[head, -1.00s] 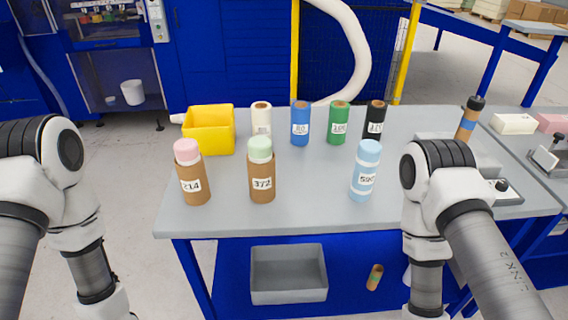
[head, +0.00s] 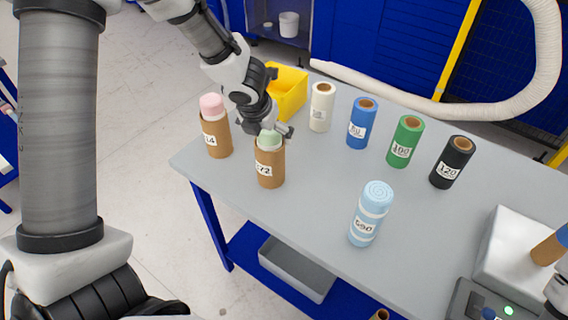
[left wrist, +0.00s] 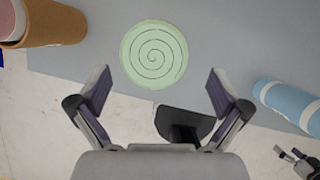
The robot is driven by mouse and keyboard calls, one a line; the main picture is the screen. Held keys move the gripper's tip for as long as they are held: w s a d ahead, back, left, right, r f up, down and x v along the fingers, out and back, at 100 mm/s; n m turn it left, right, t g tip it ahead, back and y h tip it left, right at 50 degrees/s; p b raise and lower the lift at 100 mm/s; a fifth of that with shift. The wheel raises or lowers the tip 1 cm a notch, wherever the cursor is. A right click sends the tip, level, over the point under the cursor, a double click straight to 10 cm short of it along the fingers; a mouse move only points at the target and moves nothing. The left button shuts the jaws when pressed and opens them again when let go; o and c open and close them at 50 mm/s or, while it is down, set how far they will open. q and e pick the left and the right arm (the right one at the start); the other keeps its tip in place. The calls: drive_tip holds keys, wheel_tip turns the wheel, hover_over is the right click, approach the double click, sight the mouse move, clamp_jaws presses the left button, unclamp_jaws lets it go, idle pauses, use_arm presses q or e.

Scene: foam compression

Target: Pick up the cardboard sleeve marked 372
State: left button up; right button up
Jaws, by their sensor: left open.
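The brown cardboard sleeve marked 372 (head: 271,178) stands upright near the table's front left part, its label partly turned away. A pale green foam roll (head: 269,141) sticks out of its top. In the left wrist view the green roll's spiral end (left wrist: 154,54) lies ahead of and between my fingers, and the sleeve is hidden below it. My left gripper (head: 268,124) is open and empty, right above and behind the roll; I cannot tell if it touches. Part of what appears to be my right gripper (left wrist: 296,160) shows at the left wrist view's lower right edge.
The sleeve marked 214 with a pink roll (head: 215,138) stands close on the left. A yellow bin (head: 290,92) and white (head: 322,107), blue (head: 362,123), green (head: 405,141) and black rolls (head: 451,162) stand behind. A light blue roll (head: 368,215) stands right, with clear table between.

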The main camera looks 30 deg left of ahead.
sight(270, 161)
use_arm(q)
drive_tip(key=f, duration=0.1)
drive_tip(key=w+a+f, duration=0.1)
drive_tip(key=f, duration=0.1)
drive_tip(key=shift+a, duration=0.2)
drive_tip(key=shift+w+d+f+b, duration=0.2)
drive_tip(key=shift+w+f+b, duration=0.15)
drive_tip(key=shift+w+f, duration=0.25)
drive_tip(key=shift+w+d+f+b, duration=0.15)
drive_tip(key=shift+w+f+b, duration=0.2)
drive_tip(key=shift+f, duration=0.3)
drive_tip(key=shift+w+d, duration=0.1)
drive_tip(key=shift+s+a+r, duration=0.1)
drive_tip(key=shift+s+a, duration=0.1)
drive_tip(key=shift+s, duration=0.05)
drive_tip(key=shift+c, duration=0.4)
drive_tip(key=shift+s+a, duration=0.1)
drive_tip(key=c, duration=1.1)
drive_tip(key=shift+c, duration=1.3)
use_arm(e)
drive_tip(key=shift+w+f, duration=0.1)
drive_tip(key=shift+f, duration=0.8)
